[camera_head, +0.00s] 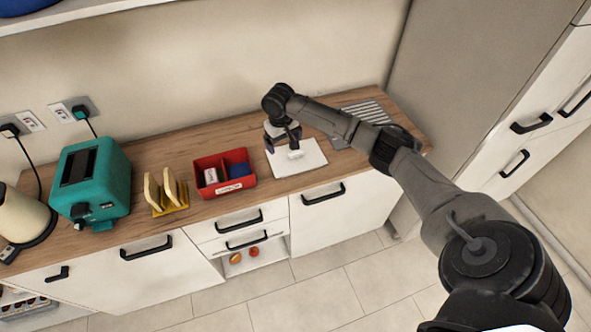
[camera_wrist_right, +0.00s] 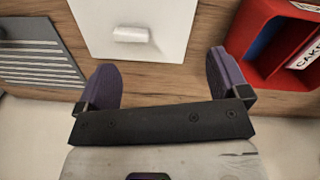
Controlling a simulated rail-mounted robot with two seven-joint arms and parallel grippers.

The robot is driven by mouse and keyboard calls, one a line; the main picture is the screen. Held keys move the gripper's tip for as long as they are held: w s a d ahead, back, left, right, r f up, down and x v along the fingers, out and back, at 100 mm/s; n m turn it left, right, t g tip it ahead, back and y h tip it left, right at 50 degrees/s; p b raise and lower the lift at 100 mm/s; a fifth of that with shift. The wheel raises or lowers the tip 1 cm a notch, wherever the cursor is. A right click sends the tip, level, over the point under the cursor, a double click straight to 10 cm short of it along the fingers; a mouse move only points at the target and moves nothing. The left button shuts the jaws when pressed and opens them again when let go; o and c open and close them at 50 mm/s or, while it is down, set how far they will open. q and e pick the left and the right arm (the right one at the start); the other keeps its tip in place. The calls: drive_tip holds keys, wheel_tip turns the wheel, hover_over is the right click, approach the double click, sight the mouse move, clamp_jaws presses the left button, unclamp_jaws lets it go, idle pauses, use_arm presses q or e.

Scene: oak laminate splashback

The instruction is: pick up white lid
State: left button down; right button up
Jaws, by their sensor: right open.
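The white lid (camera_head: 312,156) is a flat square plate with a small raised white handle on top. It lies on the wooden counter between the red box and the grey ribbed drainer. My right gripper (camera_head: 284,134) is over the lid's back edge, pointing down, with its fingers apart. In the right wrist view the lid (camera_wrist_right: 160,15) and its handle (camera_wrist_right: 130,34) lie ahead of the open purple-grey fingertips (camera_wrist_right: 163,80), with nothing between them. The fingers look clear of the handle; the exact height above the lid cannot be told. My left gripper is not in view.
The red two-part box (camera_head: 224,188) stands left of the lid. The grey ribbed drainer (camera_head: 367,112) is to its right. Further left are a toast rack (camera_head: 167,196), a teal toaster (camera_head: 92,182) and a cream kettle (camera_head: 25,218). The wall rises close behind the counter.

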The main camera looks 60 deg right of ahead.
drive_tip(key=d+r+m+b, duration=0.2)
drive_tip(key=d+m, duration=0.1)
drive_tip(key=d, duration=0.4)
drive_tip(key=b, duration=0.2)
hover_over(296, 155)
drive_tip(key=w+d, duration=0.1)
drive_tip(key=d, duration=0.1)
drive_tip(key=shift+y, duration=0.3)
drive_tip(key=f, duration=0.7)
drive_tip(key=shift+a+f, duration=0.2)
drive_tip(key=shift+f, duration=0.05)
drive_tip(key=shift+a+f+b, duration=0.15)
drive_tip(key=shift+f+b, duration=0.1)
drive_tip(key=shift+f, duration=1.1)
drive_tip(key=shift+a+f+b, duration=0.1)
drive_tip(key=shift+f+b, duration=0.15)
drive_tip(key=shift+f, duration=1.1)
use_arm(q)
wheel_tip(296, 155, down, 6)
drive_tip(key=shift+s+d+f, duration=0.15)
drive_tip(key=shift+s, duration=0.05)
use_arm(e)
drive_tip(key=shift+c, duration=0.4)
drive_tip(key=shift+c, duration=0.8)
drive_tip(key=c, duration=0.8)
